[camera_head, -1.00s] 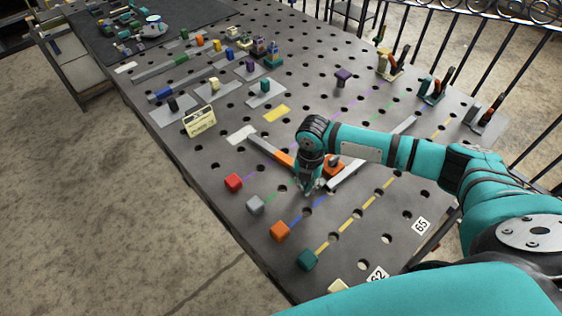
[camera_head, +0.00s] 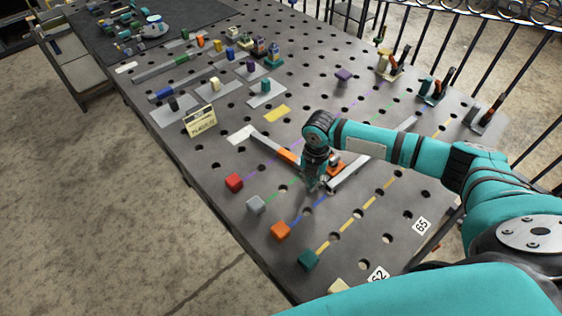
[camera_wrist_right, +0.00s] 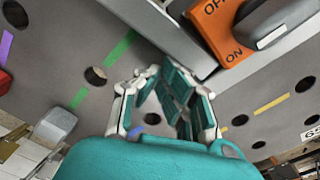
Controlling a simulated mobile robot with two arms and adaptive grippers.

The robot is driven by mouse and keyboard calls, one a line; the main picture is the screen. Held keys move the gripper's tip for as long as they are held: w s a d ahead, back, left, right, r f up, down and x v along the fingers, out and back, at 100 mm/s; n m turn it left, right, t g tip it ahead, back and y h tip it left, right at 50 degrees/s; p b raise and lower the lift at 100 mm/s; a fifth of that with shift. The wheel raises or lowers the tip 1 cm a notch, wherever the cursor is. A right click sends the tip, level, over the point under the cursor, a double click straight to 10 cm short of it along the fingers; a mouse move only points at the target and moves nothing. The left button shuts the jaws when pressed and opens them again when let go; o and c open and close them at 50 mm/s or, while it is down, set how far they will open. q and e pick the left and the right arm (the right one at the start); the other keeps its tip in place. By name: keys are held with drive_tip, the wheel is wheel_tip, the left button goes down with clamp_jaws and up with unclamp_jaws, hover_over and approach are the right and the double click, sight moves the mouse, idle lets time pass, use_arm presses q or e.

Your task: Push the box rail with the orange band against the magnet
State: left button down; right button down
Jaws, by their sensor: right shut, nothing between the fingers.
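The grey box rail (camera_head: 267,142) lies slanted on the perforated table, with its orange band (camera_head: 288,157) close to my right arm. The orange magnet (camera_head: 337,170) sits just right of my right gripper (camera_head: 317,188), partly hidden by the arm. In the right wrist view the magnet (camera_wrist_right: 222,22) shows OFF and ON marks and a grey lever. A grey rail (camera_wrist_right: 185,38) runs beside it there, with no band visible. My right gripper (camera_wrist_right: 161,70) is shut and empty, low by the rail; contact cannot be told. My left gripper is not in view.
A second grey rail (camera_head: 360,172) runs up right from the magnet. Red (camera_head: 234,182), grey (camera_head: 255,205), orange (camera_head: 280,230) and teal (camera_head: 308,259) blocks line the near edge. Several clamps (camera_head: 390,65) stand at the far right. A sign (camera_head: 199,120) stands at left.

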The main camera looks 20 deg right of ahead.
drive_tip(key=shift+d, duration=0.2)
drive_tip(key=shift+s+a+p, duration=0.15)
drive_tip(key=shift+a+p, duration=0.3)
drive_tip(key=shift+p, duration=0.05)
drive_tip(key=shift+s+a, duration=0.2)
drive_tip(key=shift+a, duration=0.5)
wheel_tip(320, 180, up, 8)
drive_tip(key=p, duration=0.8)
drive_tip(key=shift+f, duration=0.1)
